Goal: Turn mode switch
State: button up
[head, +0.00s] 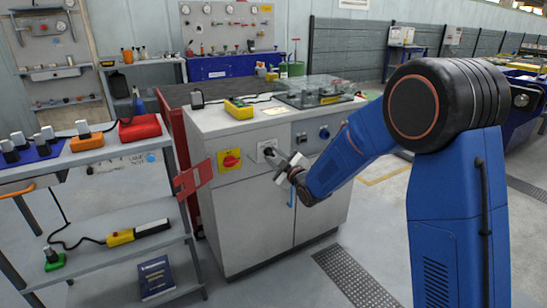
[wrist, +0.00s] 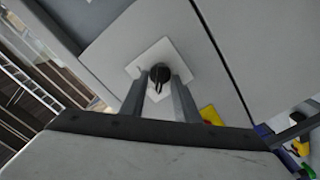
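The mode switch (wrist: 160,74) is a small black knob on a square white plate (wrist: 150,58) in the wrist view. In the head view the white plate (head: 266,149) is on the front of the grey cabinet, partly hidden by my gripper. My gripper (head: 274,160) reaches to the plate from the right. In the wrist view its two grey fingers (wrist: 161,88) stand apart, one on each side of the knob, with a gap between them. Whether a fingertip touches the knob I cannot tell.
A red rotary switch (head: 230,160) on a yellow plate is left of the white plate. A yellow pendant (head: 238,109) lies on the cabinet top. A grey shelf cart (head: 100,160) stands close at left.

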grip_shut()
jog(key=m, duration=0.4)
jog(key=shift+m, duration=0.4)
jog(key=shift+d+m, duration=0.1)
jog(key=shift+m, duration=1.8)
grip_release()
